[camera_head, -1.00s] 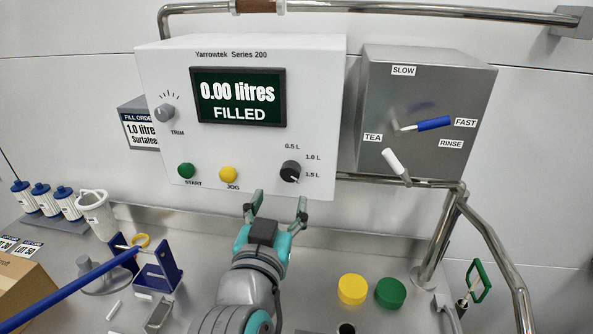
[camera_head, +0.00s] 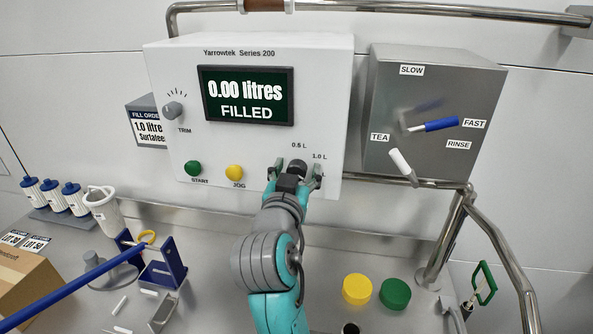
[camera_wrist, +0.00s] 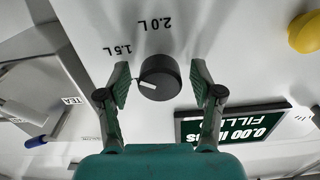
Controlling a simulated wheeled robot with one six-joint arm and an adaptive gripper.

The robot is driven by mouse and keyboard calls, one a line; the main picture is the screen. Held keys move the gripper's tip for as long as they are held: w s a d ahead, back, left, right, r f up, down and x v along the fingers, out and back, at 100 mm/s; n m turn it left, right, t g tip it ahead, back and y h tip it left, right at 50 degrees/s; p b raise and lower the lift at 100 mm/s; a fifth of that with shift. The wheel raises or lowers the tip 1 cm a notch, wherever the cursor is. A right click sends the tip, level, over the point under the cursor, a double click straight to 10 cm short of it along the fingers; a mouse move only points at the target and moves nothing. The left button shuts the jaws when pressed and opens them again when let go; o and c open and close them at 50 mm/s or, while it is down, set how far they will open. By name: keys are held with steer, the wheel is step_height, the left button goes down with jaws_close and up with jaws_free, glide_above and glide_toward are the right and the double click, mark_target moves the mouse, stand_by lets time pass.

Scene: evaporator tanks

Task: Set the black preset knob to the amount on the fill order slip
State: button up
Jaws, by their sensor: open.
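The black preset knob (camera_head: 298,166) is at the lower right of the white panel (camera_head: 325,90). My gripper (camera_head: 294,174) is open in front of it. In the wrist view the knob (camera_wrist: 160,72) sits between the open fingers of my gripper (camera_wrist: 161,80), with a visible gap on each side. In the head view "0.5 L" and "1.0 L" show, and my gripper covers lower marks. The fill order slip (camera_head: 148,128) reads "1.0 litre", its right side hidden behind the panel.
The panel display (camera_head: 248,95) reads "0.00 litres FILLED". A green START button (camera_head: 193,168), yellow JOG button (camera_head: 234,172) and TRIM knob (camera_head: 173,109) share the panel. A grey box with levers (camera_head: 430,110) stands right. Yellow and green caps (camera_head: 395,293) lie on the bench.

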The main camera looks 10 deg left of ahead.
steer(key=c, duration=1.2)
steer(key=shift+o, duration=0.2)
steer(key=shift+n, duration=0.3)
steer(key=n, duration=0.5)
steer(key=shift+n, duration=0.3)
steer(key=n, duration=0.5)
steer(key=shift+a+f, duration=0.1)
steer(key=shift+n, duration=0.4)
steer(key=o, duration=1.2)
steer(key=shift+c, duration=0.2)
